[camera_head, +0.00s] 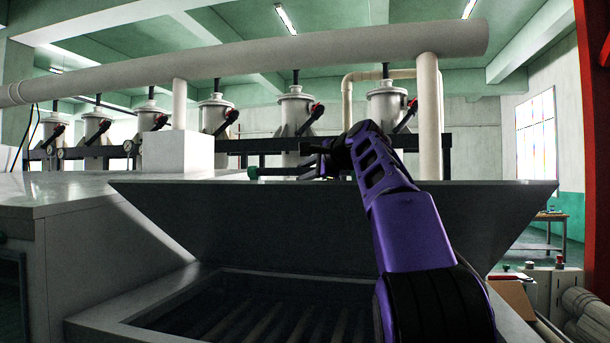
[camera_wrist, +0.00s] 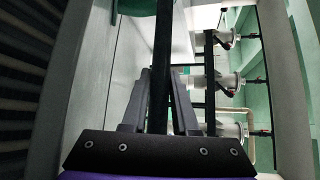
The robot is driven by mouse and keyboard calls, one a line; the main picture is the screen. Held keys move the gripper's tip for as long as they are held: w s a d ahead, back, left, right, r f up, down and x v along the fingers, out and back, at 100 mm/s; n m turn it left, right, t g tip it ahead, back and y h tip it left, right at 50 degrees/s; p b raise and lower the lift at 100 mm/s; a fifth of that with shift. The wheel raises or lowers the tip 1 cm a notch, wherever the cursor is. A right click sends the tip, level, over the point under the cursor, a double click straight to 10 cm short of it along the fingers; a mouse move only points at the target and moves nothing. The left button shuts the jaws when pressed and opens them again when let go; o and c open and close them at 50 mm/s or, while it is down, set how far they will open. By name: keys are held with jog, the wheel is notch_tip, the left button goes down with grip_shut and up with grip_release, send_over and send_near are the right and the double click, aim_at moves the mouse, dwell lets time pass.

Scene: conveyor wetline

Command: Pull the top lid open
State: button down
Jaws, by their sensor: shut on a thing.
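The top lid (camera_head: 270,220) is a wide dark grey panel on the white machine. It stands tilted up above a rectangular opening with dark slats. A dark handle bar with a green end (camera_head: 285,171) runs along its upper edge. My gripper (camera_head: 322,160) is at this bar, above the lid's top edge. In the wrist view, the dark bar (camera_wrist: 162,55) passes between my two grey fingers (camera_wrist: 158,105), which are shut on it. The green part shows at the top of that view. The lid's far side and hinge are hidden.
The slatted opening (camera_head: 270,312) lies below the lid. A thick beige pipe (camera_head: 300,60) crosses above, with a vertical pipe (camera_head: 429,110) close behind my gripper. Several cylindrical filter vessels (camera_head: 296,112) stand behind. A red post (camera_head: 592,150) stands at the right.

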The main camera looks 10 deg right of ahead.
jog(key=c, duration=0.7)
grip_release()
jog(key=b+v, duration=0.3)
jog(key=v, duration=1.4)
jog(key=shift+s+d, duration=0.1)
jog(key=shift+s, duration=0.1)
